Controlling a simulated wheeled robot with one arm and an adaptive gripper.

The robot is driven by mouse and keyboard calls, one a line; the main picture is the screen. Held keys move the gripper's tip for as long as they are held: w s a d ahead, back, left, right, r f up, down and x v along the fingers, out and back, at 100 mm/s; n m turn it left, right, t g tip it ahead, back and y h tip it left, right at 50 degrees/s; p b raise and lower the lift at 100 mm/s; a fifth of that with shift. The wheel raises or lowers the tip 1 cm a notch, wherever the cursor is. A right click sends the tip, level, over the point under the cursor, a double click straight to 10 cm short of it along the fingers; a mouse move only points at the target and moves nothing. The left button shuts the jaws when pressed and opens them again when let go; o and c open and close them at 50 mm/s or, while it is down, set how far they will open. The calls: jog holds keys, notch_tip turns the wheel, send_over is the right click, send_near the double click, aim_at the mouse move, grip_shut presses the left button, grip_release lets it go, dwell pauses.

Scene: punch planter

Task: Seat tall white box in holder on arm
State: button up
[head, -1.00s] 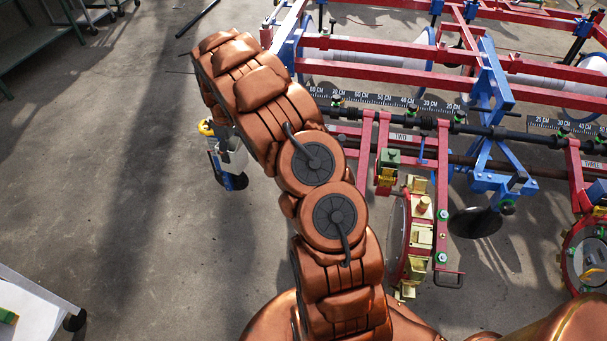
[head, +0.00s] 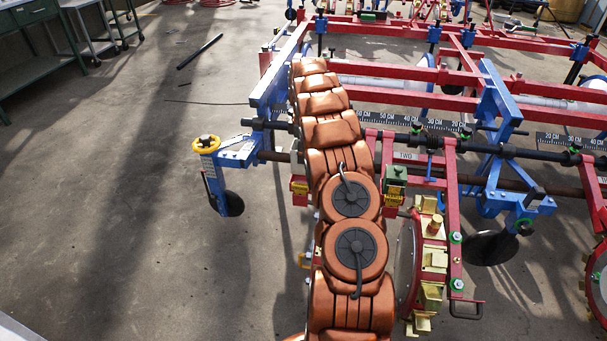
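A small pale grey-white piece (head: 297,152) shows at the left edge of my copper-coloured arm, near the planter's end. It may be part of the tall white box, but most of it is hidden and I cannot tell. My gripper is hidden behind my arm, so neither its fingers nor any grasp shows. The red planter arm (head: 452,215) to the right of my arm carries gold brackets (head: 433,262) and a green-and-yellow block (head: 394,185). A similar yellow-and-red block (head: 299,188) shows left of my arm. I cannot make out which part is the holder.
The red and blue planter frame (head: 400,80) fills the right side. A blue bracket with a yellow handwheel (head: 206,143) sticks out at its left end. A black bar (head: 200,51) lies on the floor, and a green bench (head: 45,60) stands at upper left.

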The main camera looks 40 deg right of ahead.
aim_at(303, 168)
jog(key=shift+f+b, duration=0.4)
jog(key=shift+f, duration=3.2)
jog(key=o, duration=1.4)
jog(key=shift+f, duration=0.1)
